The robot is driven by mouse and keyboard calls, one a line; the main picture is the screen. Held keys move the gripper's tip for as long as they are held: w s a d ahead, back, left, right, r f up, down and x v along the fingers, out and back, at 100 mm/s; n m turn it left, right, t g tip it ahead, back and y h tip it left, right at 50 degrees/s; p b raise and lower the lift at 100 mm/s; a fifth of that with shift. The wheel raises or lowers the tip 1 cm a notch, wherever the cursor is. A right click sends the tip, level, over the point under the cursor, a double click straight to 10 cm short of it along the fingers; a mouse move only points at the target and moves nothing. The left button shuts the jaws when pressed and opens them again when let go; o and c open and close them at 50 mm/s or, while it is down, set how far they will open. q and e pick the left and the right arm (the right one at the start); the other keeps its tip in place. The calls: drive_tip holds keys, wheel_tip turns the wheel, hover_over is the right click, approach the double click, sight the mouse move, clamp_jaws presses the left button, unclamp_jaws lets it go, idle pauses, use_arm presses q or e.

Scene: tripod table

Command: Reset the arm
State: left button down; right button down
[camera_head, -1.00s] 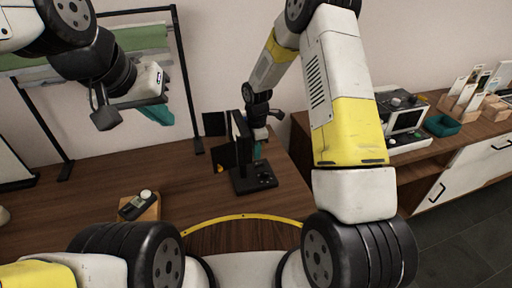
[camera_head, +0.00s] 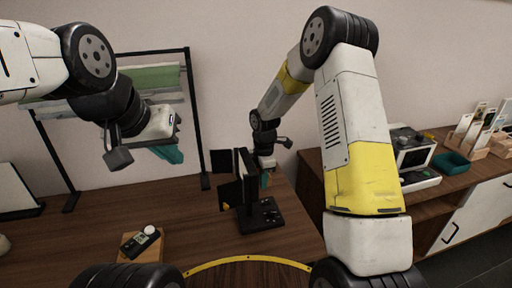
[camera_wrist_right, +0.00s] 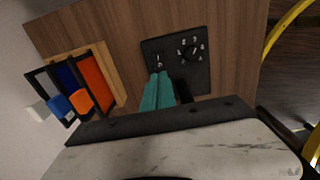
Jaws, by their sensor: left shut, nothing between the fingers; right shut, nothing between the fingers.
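My left gripper (camera_head: 168,154), with teal fingers, is shut and empty. It hangs in the air in front of the green-backed frame at the back left of the head view. My right gripper (camera_head: 265,179) is largely hidden behind a black flap-sided device (camera_head: 240,178) on the table. In the right wrist view its teal fingers (camera_wrist_right: 157,91) are together with nothing between them. They appear over the edge of the device's black dial base (camera_wrist_right: 190,55); I cannot tell whether they touch it.
The wooden table (camera_head: 105,218) carries a small meter on a wooden block (camera_head: 152,250). A black stand (camera_head: 196,120) with a green sheet is behind. A sideboard (camera_head: 440,205) at right holds a screen device (camera_head: 413,155) and teal tray (camera_head: 451,163). An orange-and-blue panel rack (camera_wrist_right: 115,75) shows in the wrist view.

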drive_tip(key=s+d+r+m+t, duration=0.1)
drive_tip(key=s+d+r+m, duration=0.25)
drive_tip(key=r, duration=0.65)
drive_tip(key=s+d+r+m+t, duration=0.2)
drive_tip(key=s+r+m, duration=0.25)
drive_tip(key=r, duration=0.55)
drive_tip(key=s+d+r+m+t+y, duration=0.1)
drive_tip(key=s+r+m, duration=0.3)
drive_tip(key=s, duration=0.5)
drive_tip(key=s+d+r+m+t+y, duration=0.1)
drive_tip(key=s+r+m+t, duration=0.1)
drive_tip(key=s+r+m, duration=0.3)
drive_tip(key=s+m, duration=0.3)
drive_tip(key=s, duration=0.1)
drive_tip(key=shift+d+r, duration=0.25)
drive_tip(key=shift+d, duration=0.15)
drive_tip(key=shift+s, duration=0.1)
